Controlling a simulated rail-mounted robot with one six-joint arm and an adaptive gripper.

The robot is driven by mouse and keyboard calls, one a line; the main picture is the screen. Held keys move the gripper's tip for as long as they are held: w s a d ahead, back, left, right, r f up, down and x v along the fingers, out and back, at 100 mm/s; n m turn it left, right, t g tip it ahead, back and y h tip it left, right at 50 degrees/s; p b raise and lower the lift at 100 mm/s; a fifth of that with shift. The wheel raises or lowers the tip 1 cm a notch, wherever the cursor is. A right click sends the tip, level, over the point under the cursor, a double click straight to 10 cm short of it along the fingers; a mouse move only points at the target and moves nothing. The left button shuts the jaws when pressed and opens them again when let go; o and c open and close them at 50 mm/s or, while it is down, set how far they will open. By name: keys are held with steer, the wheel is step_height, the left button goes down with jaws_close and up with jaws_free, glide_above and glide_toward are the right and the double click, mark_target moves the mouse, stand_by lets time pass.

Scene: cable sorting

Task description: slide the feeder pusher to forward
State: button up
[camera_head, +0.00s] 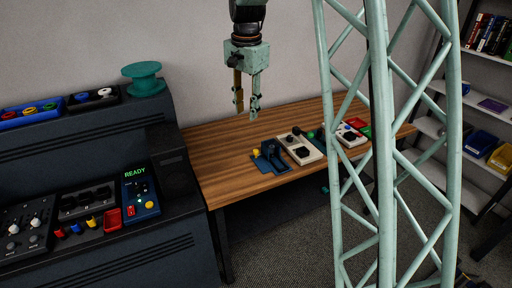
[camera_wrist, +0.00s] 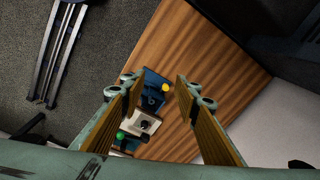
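My gripper (camera_head: 247,106) hangs above the left part of the wooden table, fingers pointing down, open and empty. In the wrist view its two fingers (camera_wrist: 160,93) stand apart, with the table far below between them. A small blue device with a dark upper part (camera_head: 272,158) and a yellow knob (camera_head: 256,153) sits on the table below and slightly right of my gripper, not touched. It also shows between the fingertips in the wrist view (camera_wrist: 153,83). It may be the feeder; no label shows, and I cannot tell the pusher's position.
Two pale blocks with dark tops (camera_head: 301,150) (camera_head: 350,136) stand right of the blue device, with red and green items behind. A dark console (camera_head: 160,170) with a lit "READY" panel (camera_head: 140,195) and a green spool (camera_head: 145,78) is at left. The table's left front (camera_head: 225,185) is bare.

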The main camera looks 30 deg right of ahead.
mark_target(256, 150)
steer(key=w+d+f+m+p, duration=0.2)
steer(key=w+d+f, duration=0.2)
steer(key=f, duration=0.3)
steer(key=w+d+f+m+g+p, duration=0.1)
steer(key=w+d+f+m+p, duration=0.1)
steer(key=w+d+f, duration=0.3)
step_height(256, 150, down, 2)
steer(key=shift+w+d+m, duration=0.15)
steer(key=shift+w+m, duration=0.35)
steer(key=shift+w, duration=0.25)
steer(key=shift+f, duration=6.9)
steer(key=shift+s, duration=0.1)
jaws_close()
